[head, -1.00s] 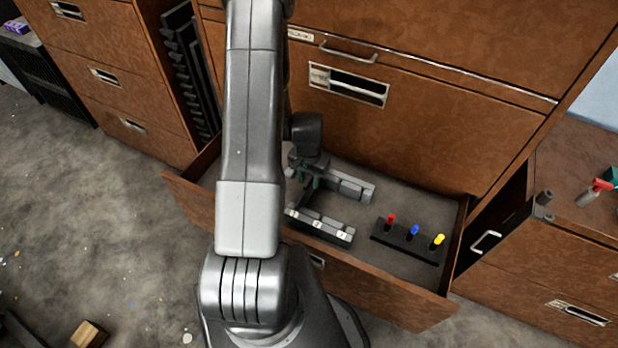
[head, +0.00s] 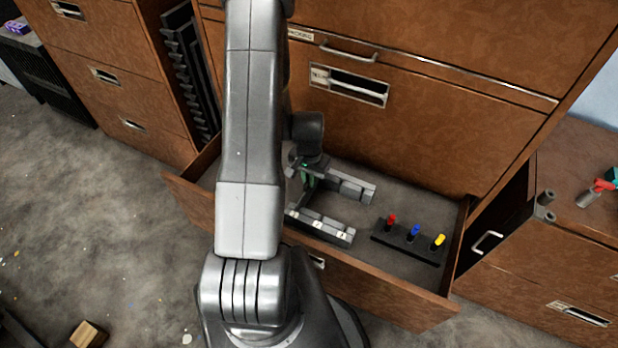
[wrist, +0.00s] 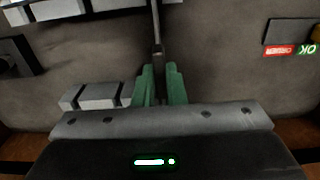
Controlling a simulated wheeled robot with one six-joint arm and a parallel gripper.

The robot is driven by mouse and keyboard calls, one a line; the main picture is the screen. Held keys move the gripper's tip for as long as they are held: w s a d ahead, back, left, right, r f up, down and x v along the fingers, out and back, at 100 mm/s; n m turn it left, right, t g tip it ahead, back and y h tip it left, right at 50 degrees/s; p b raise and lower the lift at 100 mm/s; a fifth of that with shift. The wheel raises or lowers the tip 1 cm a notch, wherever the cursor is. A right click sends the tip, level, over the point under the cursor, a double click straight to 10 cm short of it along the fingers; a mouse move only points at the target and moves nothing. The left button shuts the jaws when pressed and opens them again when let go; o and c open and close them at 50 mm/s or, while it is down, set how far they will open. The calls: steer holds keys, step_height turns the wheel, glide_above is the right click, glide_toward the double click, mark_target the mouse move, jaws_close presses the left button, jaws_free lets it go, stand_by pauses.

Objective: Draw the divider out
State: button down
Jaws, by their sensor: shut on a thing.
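The divider (wrist: 157,35) is a thin dark upright plate, seen nearly edge-on in the wrist view. My gripper (wrist: 160,85) has its two green fingers closed on either side of it. In the head view my gripper (head: 307,181) is down in the open drawer (head: 395,300), and my arm hides most of the divider. Two grey slotted rails lie in the drawer: a rear one (head: 352,187) and a front one (head: 325,228) with small white labels. I cannot tell whether the divider is still between their slots.
A black stand (head: 400,241) with red, blue and yellow pegs sits in the drawer's right part. The cabinet front (head: 440,125) rises right behind the drawer. Red and green labels (wrist: 290,51) show at the right in the wrist view.

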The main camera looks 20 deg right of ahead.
steer(key=shift+r+p, duration=0.3)
steer(key=shift+r, duration=0.4)
steer(key=shift+r+p, duration=2.1)
steer(key=shift+r, duration=1.5)
